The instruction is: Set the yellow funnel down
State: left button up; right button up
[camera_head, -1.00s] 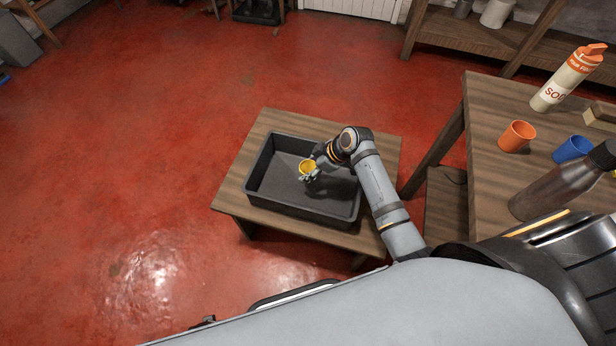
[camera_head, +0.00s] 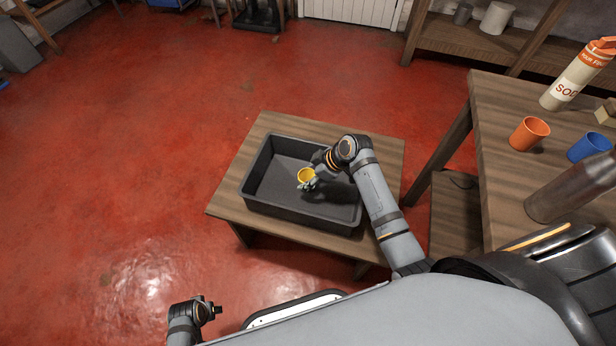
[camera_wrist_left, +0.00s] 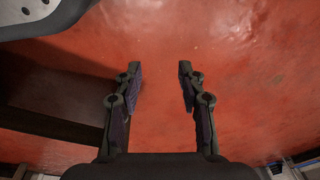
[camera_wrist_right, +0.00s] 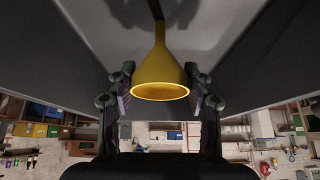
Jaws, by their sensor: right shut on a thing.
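The yellow funnel (camera_head: 306,175) is inside the dark grey tray (camera_head: 262,211), near its middle. My right gripper (camera_head: 309,184) is shut on the funnel, low in the tray. In the right wrist view the funnel (camera_wrist_right: 160,75) sits between the two fingers, its wide mouth towards the camera and its spout pointing away. I cannot tell whether the spout touches the tray floor. My left gripper (camera_wrist_left: 160,80) is open and empty over the red floor. In the head view it shows at the bottom (camera_head: 207,309).
The tray stands on a low wooden table (camera_head: 230,200). At right, a higher wooden table (camera_head: 491,185) carries an orange cup (camera_head: 529,134), a blue cup (camera_head: 590,147), a bottle (camera_head: 575,188) and a soda bottle (camera_head: 577,76). The tray's left part is clear.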

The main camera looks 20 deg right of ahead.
jog(key=o, duration=0.9)
jog(key=shift+r, duration=0.2)
jog(key=p+v, duration=0.3)
jog(key=shift+p, duration=0.35)
pick_arm(q)
jog(key=s+a+f+p, duration=0.1)
jog(key=s+a+p, duration=0.1)
jog(key=s+p, duration=0.7)
jog(key=s, duration=0.6)
jog(key=shift+s+f, duration=0.35)
jog(key=shift+f, duration=0.05)
pick_arm(e)
jog(key=v, duration=0.8)
jog(key=shift+s+d+r, duration=0.2)
jog(key=shift+d+r, duration=0.05)
jog(key=shift+d, duration=0.05)
jog(key=shift+f, duration=0.1)
